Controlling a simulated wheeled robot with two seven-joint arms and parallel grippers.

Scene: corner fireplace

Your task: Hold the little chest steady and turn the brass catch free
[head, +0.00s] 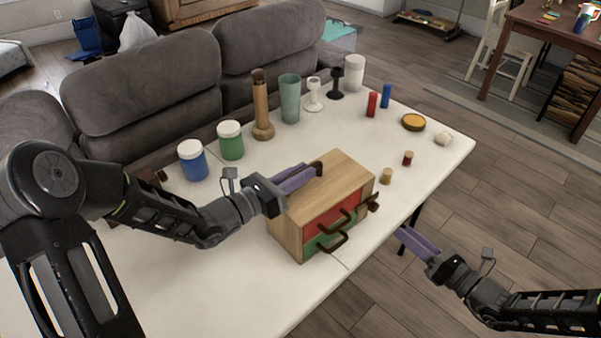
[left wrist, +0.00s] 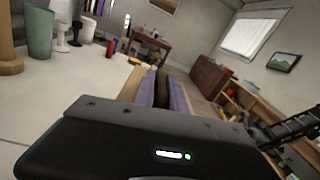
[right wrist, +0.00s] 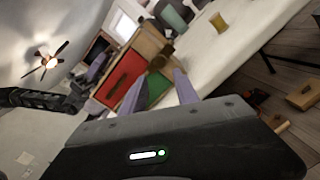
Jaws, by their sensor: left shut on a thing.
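The little chest (head: 338,180) is a wooden box on the white table, with a red drawer (head: 330,212) above a green drawer (head: 327,238), both closed-looking with dark handles. My left gripper (head: 312,172) is shut on the dark carry handle (head: 319,166) on the chest's top; the handle also shows between the fingers in the left wrist view (left wrist: 162,88). The brass catch (head: 374,202) sticks out at the chest's right front edge; the right wrist view shows it too (right wrist: 162,57). My right gripper (head: 402,232) is open and empty, off the table's edge, apart from the catch and pointing toward it.
A cork-coloured piece (head: 386,176) and a dark red piece (head: 408,158) stand right of the chest. Blue (head: 192,162) and green (head: 231,142) jars, a wooden mill (head: 262,110) and a green tumbler (head: 289,100) stand behind. The table's front left is clear.

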